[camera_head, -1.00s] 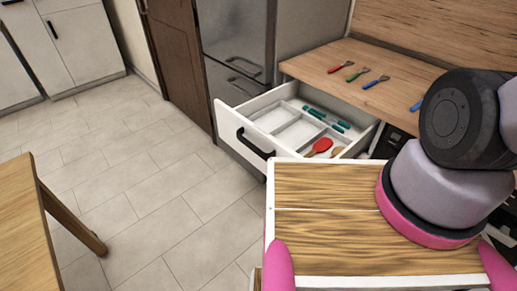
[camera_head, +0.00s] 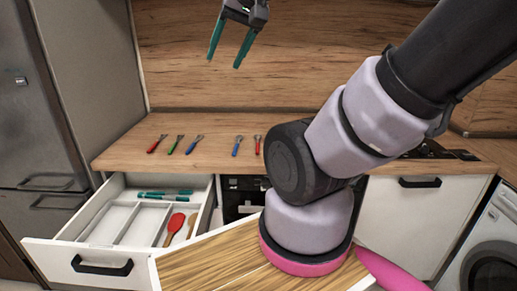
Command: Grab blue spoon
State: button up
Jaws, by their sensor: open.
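Two blue-handled utensils lie on the wooden counter (camera_head: 212,160) at the back. One blue-handled utensil (camera_head: 192,147) is the rightmost of a group of three. The other blue-handled utensil (camera_head: 237,147) lies farther right, beside a red one. They are too small here to tell for certain which is a spoon. My gripper (camera_head: 224,62) is at the top of the picture, high above the counter in front of the wooden splashback. Its two teal fingers point down, apart and with nothing between them.
A red-handled utensil (camera_head: 153,147) and a green-handled one (camera_head: 174,147) lie left on the counter; another red one (camera_head: 257,145) lies right. An open drawer (camera_head: 55,254) below holds teal utensils (camera_head: 165,195), a red utensil (camera_head: 174,224) and a wooden one. A fridge (camera_head: 35,110) stands left.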

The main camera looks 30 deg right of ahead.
aim_at(238, 138)
jog(key=j+z, duration=0.1)
jog(key=z, duration=0.2)
jog(key=k+j+z, duration=0.1)
jog(key=z, duration=0.2)
jog(key=i+l+u, duration=0.15)
jog(key=l+u, duration=0.45)
jog(key=l, duration=0.55)
jog(key=k+l+u, duration=0.1)
jog(key=l+u, duration=0.35)
jog(key=l, duration=0.5)
